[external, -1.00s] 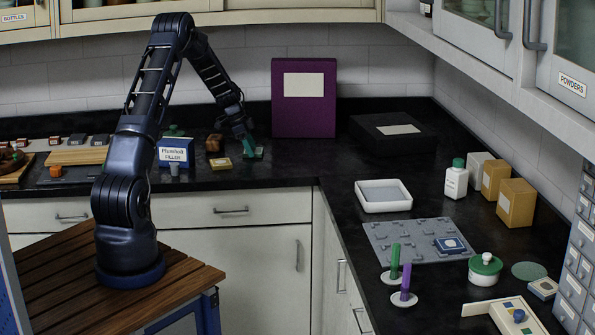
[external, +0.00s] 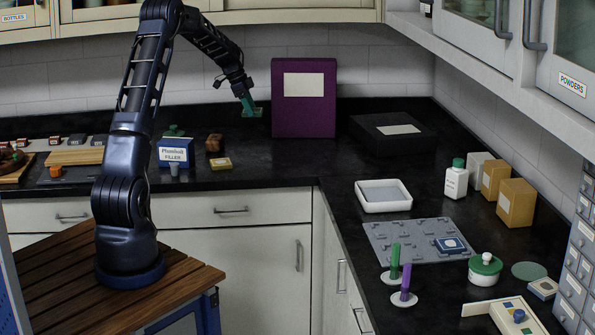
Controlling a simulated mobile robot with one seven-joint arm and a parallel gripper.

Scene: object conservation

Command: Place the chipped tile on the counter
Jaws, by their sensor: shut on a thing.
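My gripper (external: 247,102) is shut on a small green tile (external: 253,112) and holds it in the air, clear of the black counter (external: 290,160), just left of the purple box. The gripper hides part of the tile, and it is too small to tell whether it is chipped. A blue tile with a pale centre (external: 450,245) lies on the grey studded mat (external: 400,250) on the right counter.
A purple box (external: 303,120) stands close to the right of my gripper. A Plumbolt filler box (external: 175,152), a brown lump (external: 214,143) and a small yellow box (external: 220,164) sit to its lower left. The counter in front of the purple box is bare.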

